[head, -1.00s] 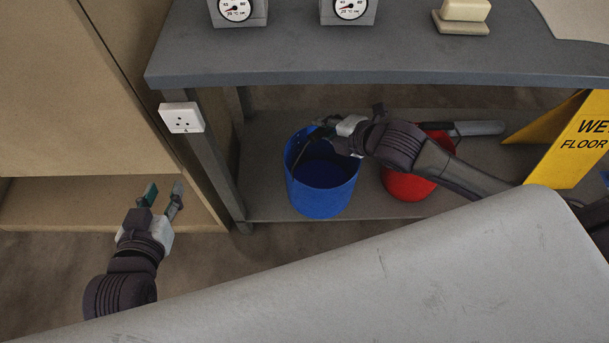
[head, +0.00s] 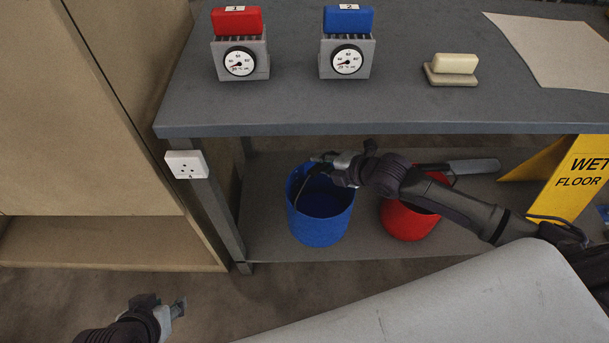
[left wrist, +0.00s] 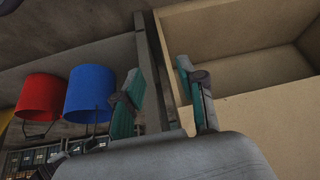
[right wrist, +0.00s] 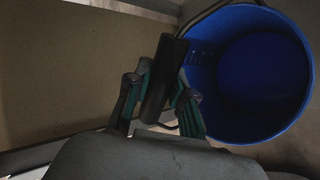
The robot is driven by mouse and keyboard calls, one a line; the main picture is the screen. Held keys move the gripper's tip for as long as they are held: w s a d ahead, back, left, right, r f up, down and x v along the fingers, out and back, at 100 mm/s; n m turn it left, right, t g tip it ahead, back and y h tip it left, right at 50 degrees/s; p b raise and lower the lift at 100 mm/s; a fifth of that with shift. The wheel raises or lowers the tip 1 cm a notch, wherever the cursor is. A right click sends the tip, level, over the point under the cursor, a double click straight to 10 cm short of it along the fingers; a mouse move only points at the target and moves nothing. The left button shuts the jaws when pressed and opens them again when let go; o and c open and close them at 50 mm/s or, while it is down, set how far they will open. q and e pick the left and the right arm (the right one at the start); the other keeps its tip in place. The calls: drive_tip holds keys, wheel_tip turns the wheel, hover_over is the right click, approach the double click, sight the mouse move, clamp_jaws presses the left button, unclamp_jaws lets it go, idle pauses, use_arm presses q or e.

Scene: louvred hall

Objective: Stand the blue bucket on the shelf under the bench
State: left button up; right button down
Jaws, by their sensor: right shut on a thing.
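The blue bucket (head: 320,222) is upright under the bench (head: 390,110), over the left part of its lower shelf (head: 268,235). Its base appears to rest on the shelf, just inside the front edge. My right gripper (head: 322,163) is at the bucket's rim. The right wrist view shows its fingers shut on the dark grip of the bucket's handle (right wrist: 166,72), with the bucket's open mouth (right wrist: 255,75) beside it. My left gripper (head: 163,303) is empty and open, low at the left of the head view. Its parted fingers show in the left wrist view (left wrist: 165,95).
A red bucket (head: 408,220) stands close to the right on the shelf. A yellow wet-floor sign (head: 562,185) is further right. A bench leg with a socket (head: 187,165) and a tan cabinet (head: 110,243) are at left. Two gauge boxes (head: 240,65) (head: 347,62) stand on the bench.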

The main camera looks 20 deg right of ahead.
use_arm(q)
drive_tip(key=w+d+r+t+h+b, duration=0.3)
drive_tip(key=w+d+r+t, duration=0.2)
drive_tip(key=w+r+t, duration=0.5)
wheel_tip(320, 180, up, 3)
drive_tip(key=shift+w+f+t+b, duration=0.2)
drive_tip(key=shift+w+t+b, duration=0.2)
drive_tip(key=shift+w, duration=0.45)
use_arm(e)
drive_tip(key=w+a+f, duration=0.3)
drive_tip(key=w+f, duration=0.2)
drive_tip(key=f, duration=0.2)
drive_tip(key=shift+w+f, duration=0.2)
use_arm(q)
drive_tip(key=shift+d+r, duration=0.1)
drive_tip(key=shift+r, duration=0.1)
use_arm(e)
drive_tip(key=c, duration=1)
unclamp_jaws()
drive_tip(key=shift+s+f, duration=0.1)
drive_tip(key=shift+f, duration=0.1)
